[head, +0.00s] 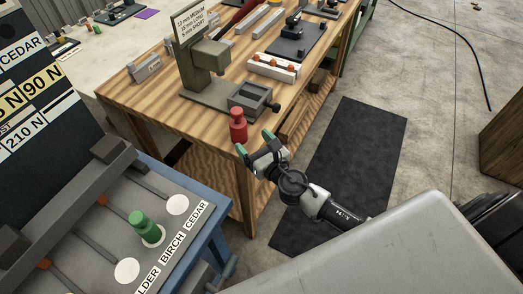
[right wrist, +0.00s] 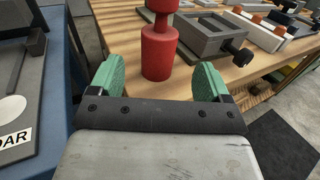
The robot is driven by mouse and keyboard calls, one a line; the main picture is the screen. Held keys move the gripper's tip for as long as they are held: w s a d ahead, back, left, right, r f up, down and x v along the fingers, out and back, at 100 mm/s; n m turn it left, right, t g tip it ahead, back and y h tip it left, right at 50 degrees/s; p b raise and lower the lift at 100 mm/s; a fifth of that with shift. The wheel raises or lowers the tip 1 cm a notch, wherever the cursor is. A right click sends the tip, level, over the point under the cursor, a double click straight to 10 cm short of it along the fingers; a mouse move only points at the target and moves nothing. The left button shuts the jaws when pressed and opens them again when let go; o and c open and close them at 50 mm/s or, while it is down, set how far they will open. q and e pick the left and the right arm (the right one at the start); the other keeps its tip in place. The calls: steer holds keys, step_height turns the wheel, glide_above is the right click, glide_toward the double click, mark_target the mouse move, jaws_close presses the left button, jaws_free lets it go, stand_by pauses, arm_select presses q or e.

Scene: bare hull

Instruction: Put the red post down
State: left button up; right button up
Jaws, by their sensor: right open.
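The red post (head: 238,126) stands upright on the wooden workbench (head: 146,98), near its front corner and beside a grey vise. In the right wrist view the red post (right wrist: 159,50) rises just beyond and between the green fingertips. My right gripper (head: 256,146) is open, with its fingers spread apart at the bench corner, close to the post. The right gripper also shows in the right wrist view (right wrist: 157,82), with nothing held between its fingers. The post's base shows on the wood in that view. My left gripper is not in view.
A grey vise (head: 250,98) and an upright stand with a sign (head: 192,30) are close behind the post. A blue table at lower left bears a grey board (head: 190,222) with a green post (head: 146,228). A dark mat (head: 350,160) lies on the floor.

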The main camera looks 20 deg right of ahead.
steer(key=s+d+f+m+g+h, duration=0.1)
steer(key=s+d+f+m+g, duration=0.25)
steer(key=f, duration=0.55)
steer(key=s+d+f+m+g+h, duration=0.1)
steer(key=s+f+m+g+h, duration=0.1)
steer(key=s+f+m, duration=0.45)
steer(key=s+d+f+m+g+h, duration=0.1)
steer(key=s+d+f+m+g, duration=0.15)
steer(key=f+m, duration=0.65)
steer(key=s+f+m+g, duration=0.3)
steer(key=s+f+m, duration=0.2)
steer(key=s, duration=0.5)
steer(key=s+a+f+m+g, duration=0.1)
steer(key=s+f+m+g, duration=0.1)
steer(key=s+f+m, duration=0.4)
steer(key=s+a+f+m+g, duration=0.1)
steer(key=s+f+m+g, duration=0.2)
steer(key=s+f, duration=0.7)
steer(key=s+m, duration=0.2)
steer(key=s, duration=0.3)
steer(key=shift+m+g+y, duration=0.3)
steer(key=shift+m, duration=0.1)
steer(key=shift+a, duration=0.1)
